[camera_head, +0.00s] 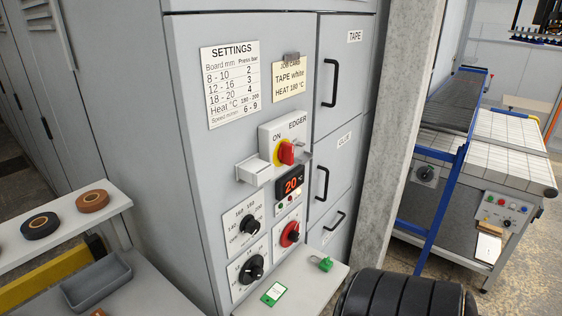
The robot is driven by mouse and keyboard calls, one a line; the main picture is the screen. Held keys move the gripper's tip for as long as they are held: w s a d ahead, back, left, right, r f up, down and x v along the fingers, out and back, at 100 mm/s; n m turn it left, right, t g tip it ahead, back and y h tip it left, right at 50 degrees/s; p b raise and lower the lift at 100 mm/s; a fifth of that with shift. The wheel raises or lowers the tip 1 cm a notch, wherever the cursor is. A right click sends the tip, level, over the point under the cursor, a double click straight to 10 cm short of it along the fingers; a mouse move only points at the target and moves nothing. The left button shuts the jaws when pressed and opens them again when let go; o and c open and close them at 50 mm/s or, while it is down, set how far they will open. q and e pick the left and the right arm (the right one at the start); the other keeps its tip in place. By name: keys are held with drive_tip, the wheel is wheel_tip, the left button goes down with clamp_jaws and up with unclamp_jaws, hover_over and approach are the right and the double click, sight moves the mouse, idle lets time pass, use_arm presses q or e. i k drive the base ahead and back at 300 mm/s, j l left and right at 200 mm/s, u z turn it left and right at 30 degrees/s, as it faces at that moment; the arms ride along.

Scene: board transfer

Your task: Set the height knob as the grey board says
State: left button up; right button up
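No knob here carries a readable height label. A white SETTINGS sheet (232,83) lists board mm against press bar. I cannot pick out a grey board with a height written on it. Neither gripper is in view.
The EDGER switch (286,151) and a display reading 20 °C (290,183) are on the cabinet. A job card (291,77) hangs beside the sheet. A concrete pillar (392,110) stands between cabinet and right machine. A shelf with tape rolls (41,225) is at the left.

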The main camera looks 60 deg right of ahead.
sight(253, 270)
drive_tip(key=z, duration=1.55)
drive_tip(key=u, duration=1.25)
drive_tip(key=l, duration=1.05)
